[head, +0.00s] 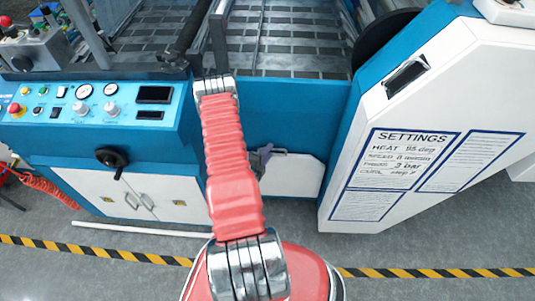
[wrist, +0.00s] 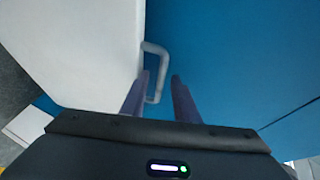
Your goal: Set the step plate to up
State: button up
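The step plate seems to be the white panel (head: 295,177) low on the machine's blue front, partly behind my arm. In the wrist view the white panel (wrist: 85,50) fills the left, against the blue front. A grey bar handle (wrist: 155,47) stands at its edge; its top also shows in the head view (head: 278,151). My gripper (wrist: 160,76) is open, with one finger on each side of the handle's long bar. I cannot tell if either finger touches it. In the head view my gripper (head: 262,160) is mostly hidden behind my red arm. The plate's exact tilt is unclear.
A blue control panel (head: 60,116) with knobs and a dark crank (head: 112,158) is at left, above white cabinet doors (head: 150,200). A white side housing (head: 345,200) with a settings sheet stands at right. Striped floor tape (head: 100,253) crosses the open grey floor.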

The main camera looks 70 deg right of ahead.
jog(key=shift+c, duration=0.7)
grip_shut()
jog(key=shift+a+f, duration=0.1)
